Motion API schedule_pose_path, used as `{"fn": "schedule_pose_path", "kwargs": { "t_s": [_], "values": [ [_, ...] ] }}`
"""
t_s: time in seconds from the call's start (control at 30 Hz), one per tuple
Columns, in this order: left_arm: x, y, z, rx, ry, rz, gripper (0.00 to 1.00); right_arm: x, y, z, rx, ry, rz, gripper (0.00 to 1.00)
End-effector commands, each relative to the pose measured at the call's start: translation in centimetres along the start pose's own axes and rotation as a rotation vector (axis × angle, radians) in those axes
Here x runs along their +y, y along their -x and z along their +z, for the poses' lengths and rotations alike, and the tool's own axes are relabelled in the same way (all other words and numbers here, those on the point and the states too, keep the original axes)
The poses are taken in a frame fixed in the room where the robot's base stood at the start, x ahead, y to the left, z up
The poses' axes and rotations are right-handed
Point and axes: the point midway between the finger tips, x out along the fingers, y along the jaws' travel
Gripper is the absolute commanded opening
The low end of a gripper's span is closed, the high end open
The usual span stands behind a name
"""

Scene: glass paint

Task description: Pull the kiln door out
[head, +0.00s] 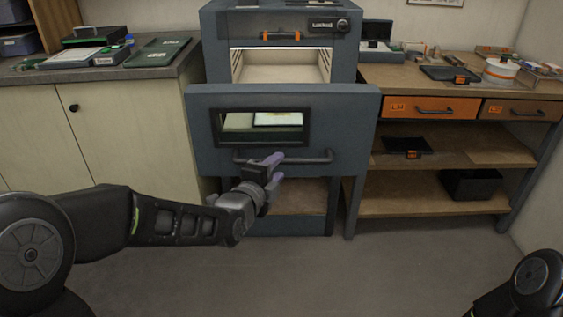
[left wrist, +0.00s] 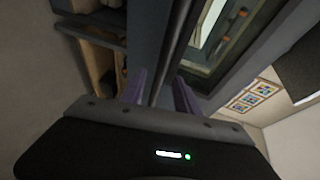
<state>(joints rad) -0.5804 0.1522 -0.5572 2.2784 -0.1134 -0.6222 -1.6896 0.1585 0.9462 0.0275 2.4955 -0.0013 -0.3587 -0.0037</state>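The kiln (head: 283,25) is a blue-grey box at the back centre, with its pale chamber showing through the open top front. The kiln door (head: 345,115) stands forward of the body; it has a dark-framed window and a horizontal bar handle (head: 312,158). My left gripper (head: 276,170) is at the left half of this handle. In the left wrist view, the bar (left wrist: 160,85) runs between the two purple fingers (left wrist: 160,92), which look closed on it. Contact itself is hard to see. My right gripper is out of view; only part of my right arm shows at the lower right.
A cream cabinet (head: 130,125) stands left of the kiln, with green boards (head: 158,51) on top. A wooden bench (head: 445,97) with drawers, shelves and a black bin (head: 470,184) stands at the right. The grey floor (head: 400,265) in front is clear.

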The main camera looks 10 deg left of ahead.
Motion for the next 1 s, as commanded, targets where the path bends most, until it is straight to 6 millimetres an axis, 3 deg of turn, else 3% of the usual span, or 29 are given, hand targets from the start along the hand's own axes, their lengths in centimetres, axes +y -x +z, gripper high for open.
{"fn": "schedule_pose_path", "kwargs": {
  "t_s": [0.2, 0.67, 0.87, 0.93, 1.0],
  "values": [
    [-0.1, 2.7, 0.0, 0.000, 0.001, -0.001, 0.38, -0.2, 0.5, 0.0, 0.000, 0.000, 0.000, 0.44],
    [0.1, 2.9, 0.0, 0.000, 0.031, 0.001, 0.38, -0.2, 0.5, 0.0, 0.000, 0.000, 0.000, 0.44],
    [0.9, 3.0, -0.2, 0.001, 0.307, 0.035, 0.38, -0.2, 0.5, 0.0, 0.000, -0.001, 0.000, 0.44],
    [2.0, 3.0, -1.5, 0.011, 0.477, 0.073, 0.38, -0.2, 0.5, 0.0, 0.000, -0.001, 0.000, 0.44],
    [4.4, 3.0, -3.4, 0.011, 0.665, 0.154, 0.38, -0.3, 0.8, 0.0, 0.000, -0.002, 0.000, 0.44]
  ]
}}
